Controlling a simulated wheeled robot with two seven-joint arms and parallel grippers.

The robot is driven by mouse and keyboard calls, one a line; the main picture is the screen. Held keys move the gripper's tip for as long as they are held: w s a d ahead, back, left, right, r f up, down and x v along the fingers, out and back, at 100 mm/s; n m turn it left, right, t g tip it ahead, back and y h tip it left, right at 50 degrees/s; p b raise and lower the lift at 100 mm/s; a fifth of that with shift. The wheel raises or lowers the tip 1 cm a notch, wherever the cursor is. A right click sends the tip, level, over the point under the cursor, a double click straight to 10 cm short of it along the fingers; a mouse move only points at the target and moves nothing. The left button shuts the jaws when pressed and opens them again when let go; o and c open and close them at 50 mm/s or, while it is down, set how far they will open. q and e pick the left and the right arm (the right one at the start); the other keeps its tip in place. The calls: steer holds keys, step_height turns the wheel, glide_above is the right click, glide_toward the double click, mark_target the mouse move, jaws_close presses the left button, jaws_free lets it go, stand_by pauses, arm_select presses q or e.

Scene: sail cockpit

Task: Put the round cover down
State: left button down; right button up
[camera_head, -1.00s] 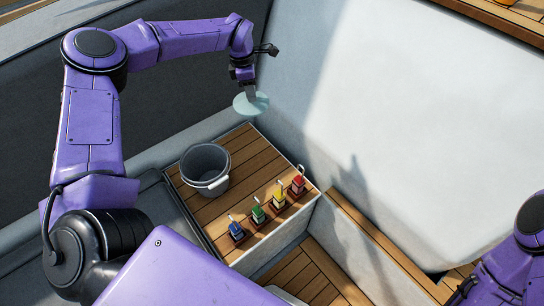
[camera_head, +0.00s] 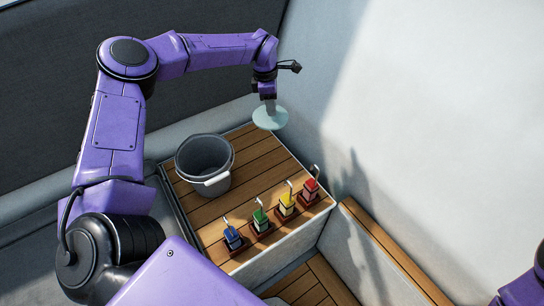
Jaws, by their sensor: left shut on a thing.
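The round cover (camera_head: 271,119) is a thin, pale blue-green disc in the head view. My left gripper (camera_head: 269,104) is shut on the round cover and holds it near the back right of the slatted wooden top (camera_head: 248,150). I cannot tell whether the cover touches the wood or hangs just above it. A grey bucket (camera_head: 204,165) with a white handle stands open on the wooden top, left of and nearer than the cover. Part of my right arm shows at the lower right edge; its gripper is out of view.
Along the front right of the wooden top stand several small levers: blue (camera_head: 233,239), green (camera_head: 261,221), yellow (camera_head: 287,205) and red (camera_head: 310,190). A pale wall (camera_head: 420,130) rises at the right. Bare wood lies between the bucket, cover and levers.

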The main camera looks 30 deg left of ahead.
arm_select(q)
step_height(320, 180, down, 28)
steer(key=b, duration=1.6)
steer(key=shift+f, duration=0.15)
steer(key=shift+f, duration=0.15)
steer(key=c, duration=0.9)
jaws_free()
steer(key=shift+o, duration=0.2)
steer(key=shift+r, duration=0.6)
step_height(320, 180, up, 11)
steer(key=a, duration=0.1)
steer(key=shift+s+p, duration=0.45)
steer(key=shift+a+r, duration=0.1)
